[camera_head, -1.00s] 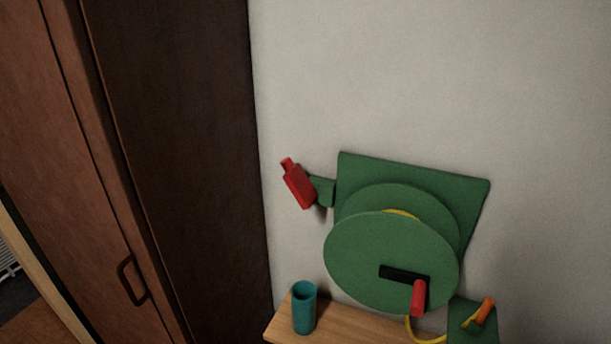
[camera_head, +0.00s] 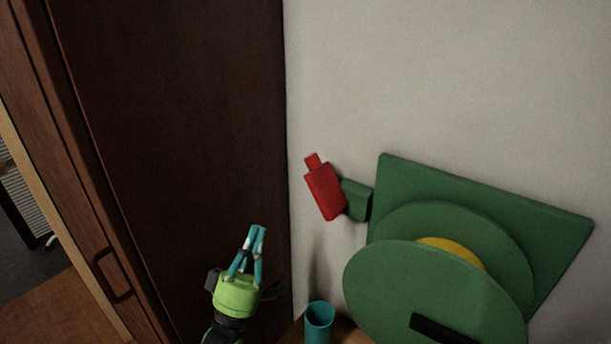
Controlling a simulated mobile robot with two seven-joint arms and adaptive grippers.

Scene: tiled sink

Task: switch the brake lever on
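The red brake lever (camera_head: 325,192) sits on a green bracket (camera_head: 356,199) at the left side of the green hose reel (camera_head: 435,290) on the wall. The lever is tilted, its narrow end up and to the left. My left gripper (camera_head: 258,229) is in the lower middle, below and left of the lever and apart from it. Its teal fingers point up, with their tips close together, and nothing shows between them. My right gripper is not in view.
A teal cup (camera_head: 319,322) stands on a wooden shelf (camera_head: 345,333) below the lever, right of my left gripper. A dark brown cabinet (camera_head: 190,130) rises on the left. The pale wall (camera_head: 450,80) above the reel is clear.

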